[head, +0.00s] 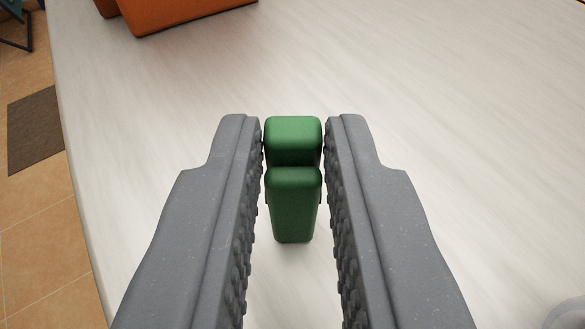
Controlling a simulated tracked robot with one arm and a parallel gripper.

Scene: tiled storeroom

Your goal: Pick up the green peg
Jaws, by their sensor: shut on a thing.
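The green peg (294,205) stands between the two grey fingers of my gripper (293,145), in the middle of the head view. It looks like a block with rounded edges and a step, its far part rising above the near part. My gripper is shut on it, with the ridged pads close against its left and right sides. The peg is over the pale table top (430,90). I cannot tell whether its lower end touches the table.
An orange object (190,15) sits at the table's far left, partly cut off. A clear round rim (568,314) shows at the lower right corner. The table's left edge drops to a tiled floor (35,230) with a brown mat (36,130). The table around the peg is clear.

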